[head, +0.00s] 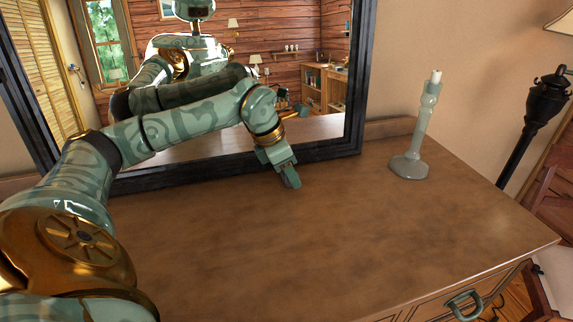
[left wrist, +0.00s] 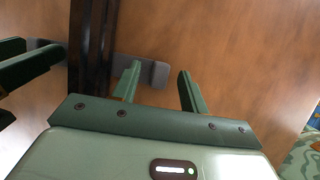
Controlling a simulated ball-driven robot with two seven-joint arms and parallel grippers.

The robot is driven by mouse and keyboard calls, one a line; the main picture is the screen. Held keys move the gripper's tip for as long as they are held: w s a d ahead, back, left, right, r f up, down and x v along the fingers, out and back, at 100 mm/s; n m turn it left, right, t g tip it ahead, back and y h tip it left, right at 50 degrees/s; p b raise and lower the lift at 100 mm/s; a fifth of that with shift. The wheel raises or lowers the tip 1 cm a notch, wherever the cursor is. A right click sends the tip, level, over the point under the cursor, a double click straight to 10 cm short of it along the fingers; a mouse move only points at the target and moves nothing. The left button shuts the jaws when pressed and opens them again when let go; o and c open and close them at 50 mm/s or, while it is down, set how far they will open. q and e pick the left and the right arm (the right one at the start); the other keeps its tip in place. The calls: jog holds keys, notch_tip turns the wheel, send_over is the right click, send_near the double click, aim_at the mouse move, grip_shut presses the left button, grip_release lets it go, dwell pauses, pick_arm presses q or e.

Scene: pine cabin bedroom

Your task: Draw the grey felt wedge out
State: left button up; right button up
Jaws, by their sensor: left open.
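The grey felt wedge (left wrist: 156,76) shows in the left wrist view against the dark mirror frame (left wrist: 93,45), its near end out over the brown top. In the head view I cannot make the wedge out; my left gripper covers that spot. My left gripper (head: 289,179) is low over the dresser top beside the bottom rail of the mirror frame (head: 225,168). In the left wrist view its two fingers (left wrist: 159,72) are apart. One finger overlaps the wedge in the picture, and the other is right of it. Whether they touch it I cannot tell. My right gripper is out of view.
The mirror (head: 290,70) stands at the back of the dresser top (head: 290,240) and reflects my body and the room. A grey-green candlestick (head: 410,165) stands to the right. A dark lamp (head: 540,115) is beyond the right edge. The front and middle of the top are clear.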

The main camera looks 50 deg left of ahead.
pick_arm(q)
grip_shut()
jog(key=shift+s+d, duration=0.2)
jog(key=shift+d, duration=0.05)
jog(key=shift+s+d+p, duration=0.35)
jog(key=shift+d, duration=0.4)
jog(key=shift+s+d+p, duration=0.15)
jog(key=shift+s+d, duration=0.15)
jog(key=shift+d, duration=0.25)
jog(key=shift+s+d+p, duration=0.15)
jog(key=shift+s+d, duration=0.1)
jog(key=shift+d, duration=0.25)
jog(key=shift+f, duration=0.1)
